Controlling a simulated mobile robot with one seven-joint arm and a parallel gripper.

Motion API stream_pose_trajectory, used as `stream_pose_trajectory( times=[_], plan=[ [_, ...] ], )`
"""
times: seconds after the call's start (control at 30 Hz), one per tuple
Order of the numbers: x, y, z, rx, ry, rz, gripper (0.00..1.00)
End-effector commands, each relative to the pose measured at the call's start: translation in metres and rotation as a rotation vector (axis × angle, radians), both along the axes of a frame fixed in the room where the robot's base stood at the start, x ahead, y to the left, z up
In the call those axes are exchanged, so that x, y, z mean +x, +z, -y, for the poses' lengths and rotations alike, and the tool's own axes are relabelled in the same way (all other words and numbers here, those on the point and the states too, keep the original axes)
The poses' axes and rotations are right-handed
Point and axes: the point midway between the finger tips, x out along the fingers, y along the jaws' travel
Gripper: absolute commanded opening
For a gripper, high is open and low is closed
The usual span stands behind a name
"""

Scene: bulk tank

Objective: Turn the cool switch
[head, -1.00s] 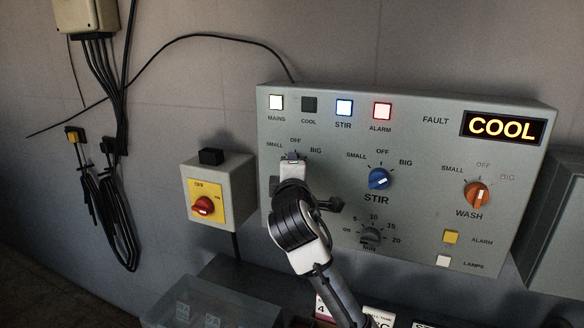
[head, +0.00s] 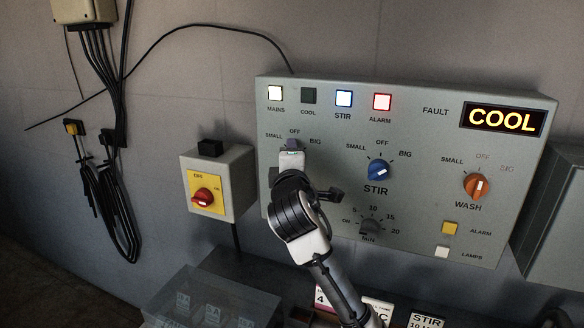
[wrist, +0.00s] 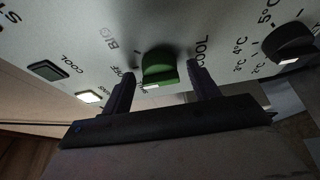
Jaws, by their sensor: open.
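The cool switch is a green knob (wrist: 160,70) on the grey panel (head: 330,122), seen in the wrist view with the COOL label beside it. Its white mark lies on its lower edge, by the partly hidden SMALL label. My gripper (wrist: 161,88) is open, with one dark finger on each side of the knob and gaps visible. In the head view my gripper (head: 292,147) covers the knob, below the SMALL, OFF and BIG labels. The cool lamp (head: 308,96) is dark. The fault display (head: 502,121) reads COOL.
The blue stir knob (head: 380,171), orange wash knob (head: 477,187) and timer dial (head: 370,228) are to the right. A black temperature knob (wrist: 289,45) is near the right finger.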

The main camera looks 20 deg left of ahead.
Motion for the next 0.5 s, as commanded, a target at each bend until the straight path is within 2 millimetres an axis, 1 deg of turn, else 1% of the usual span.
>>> stream_pose_trajectory(
  times=[0.07, 0.17, 0.5],
  plan=[
    [-0.006, -0.001, 0.002, 0.001, 0.000, 0.002, 0.60],
    [-0.021, -0.002, 0.008, 0.001, 0.001, 0.003, 0.60],
    [-0.093, -0.001, 0.035, 0.002, 0.001, 0.005, 0.60]
  ],
)
